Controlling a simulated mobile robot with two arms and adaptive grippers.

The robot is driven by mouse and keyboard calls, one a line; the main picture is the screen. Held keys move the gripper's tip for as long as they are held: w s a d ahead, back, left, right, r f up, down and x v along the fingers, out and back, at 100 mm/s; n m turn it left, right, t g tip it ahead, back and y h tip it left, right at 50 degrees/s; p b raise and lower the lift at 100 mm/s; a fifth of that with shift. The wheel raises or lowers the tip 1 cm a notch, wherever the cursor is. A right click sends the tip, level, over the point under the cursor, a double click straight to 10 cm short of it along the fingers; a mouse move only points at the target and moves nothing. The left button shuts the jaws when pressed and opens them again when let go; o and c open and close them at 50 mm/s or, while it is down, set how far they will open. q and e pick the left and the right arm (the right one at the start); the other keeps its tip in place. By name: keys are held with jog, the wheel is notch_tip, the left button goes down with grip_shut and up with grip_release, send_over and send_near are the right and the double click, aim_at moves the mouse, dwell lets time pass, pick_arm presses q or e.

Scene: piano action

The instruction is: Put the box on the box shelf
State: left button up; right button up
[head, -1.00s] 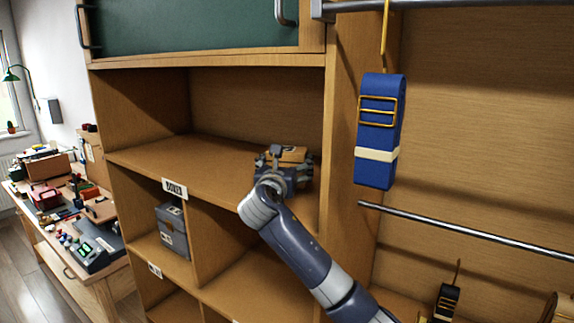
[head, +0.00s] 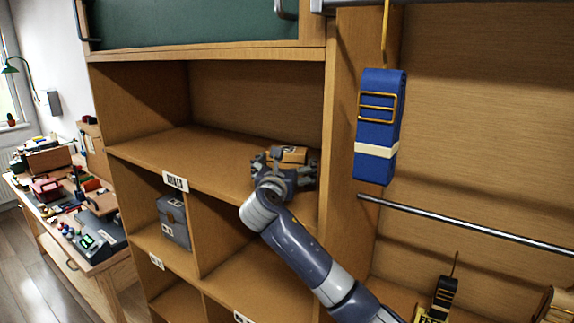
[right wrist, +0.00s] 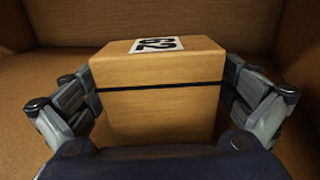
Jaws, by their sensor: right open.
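The wooden box (right wrist: 158,92) with a white "62" label stands on the box shelf (head: 180,152), near its right end. It also shows in the head view (head: 292,155), partly hidden behind my right gripper (head: 287,165). In the right wrist view, the open fingers of the right gripper (right wrist: 160,95) lie on both sides of the box, with small gaps visible near them. The box sits upright on the shelf board. My left gripper is not in view.
The shelf has a sign (head: 175,181) on its front edge. A grey box (head: 173,220) sits in a compartment below. A blue strap (head: 380,125) hangs at the right above a metal rail (head: 470,230). The shelf's left part is clear.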

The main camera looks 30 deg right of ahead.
jog(key=shift+s+a+b, duration=0.3)
jog(key=b+v, duration=0.4)
jog(key=v, duration=0.6)
jog(key=shift+s+a+r+b, duration=0.1)
jog(key=shift+a+b, duration=0.15)
jog(key=shift+b, duration=0.1)
jog(key=shift+s+a, duration=0.25)
jog(key=shift+s, duration=0.1)
